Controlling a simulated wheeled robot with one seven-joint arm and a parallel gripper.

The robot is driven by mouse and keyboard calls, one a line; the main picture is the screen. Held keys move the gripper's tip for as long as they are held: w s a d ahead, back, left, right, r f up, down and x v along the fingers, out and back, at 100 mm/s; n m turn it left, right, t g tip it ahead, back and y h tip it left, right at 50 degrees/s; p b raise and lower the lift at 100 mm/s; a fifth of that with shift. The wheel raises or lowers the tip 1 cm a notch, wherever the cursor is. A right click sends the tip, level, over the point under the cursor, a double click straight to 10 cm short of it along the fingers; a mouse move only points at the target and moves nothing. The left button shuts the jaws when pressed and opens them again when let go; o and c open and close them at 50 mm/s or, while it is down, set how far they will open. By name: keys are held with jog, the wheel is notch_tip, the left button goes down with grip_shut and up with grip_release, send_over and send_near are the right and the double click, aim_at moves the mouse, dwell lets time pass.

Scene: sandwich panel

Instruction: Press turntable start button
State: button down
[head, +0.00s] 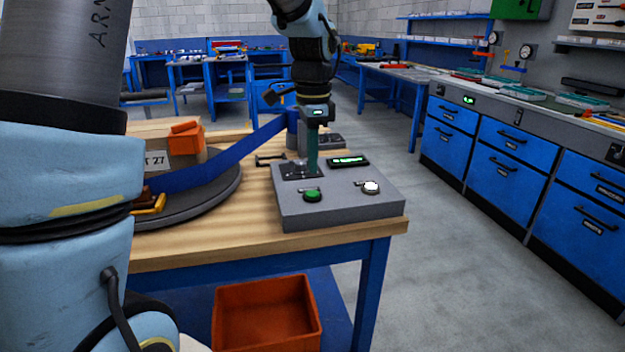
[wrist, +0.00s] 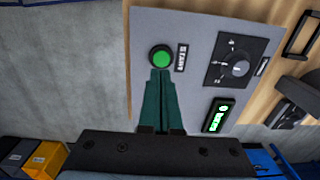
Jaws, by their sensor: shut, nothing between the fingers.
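The grey control box (head: 340,208) stands on the front right corner of the wooden table. Its round green button (head: 313,195) is at the front left of the top face. In the wrist view the green button (wrist: 161,57) has a label reading START (wrist: 182,57) beside it. My gripper (head: 312,171) points down over the box, its green fingers shut and empty. In the wrist view my gripper's fingertips (wrist: 160,73) appear right at the button's lower edge. I cannot tell how high they are above the panel. In the head view they appear behind the button, in front of the dial area.
An orange bin (head: 266,312) sits below the table. The floor at right is clear.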

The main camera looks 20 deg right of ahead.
aim_at(312, 194)
jog(key=shift+f+p, duration=0.3)
jog(key=shift+f, duration=2.45)
jog(key=shift+s+a+f, duration=0.1)
jog(key=shift+a+f, duration=0.05)
jog(key=shift+f, duration=0.9)
jog(key=shift+b, duration=0.3)
jog(key=shift+r+p, duration=0.3)
jog(key=shift+p, duration=0.05)
notch_tip(312, 194, up, 15)
jog(key=p, duration=0.2)
jog(key=shift+f, duration=0.2)
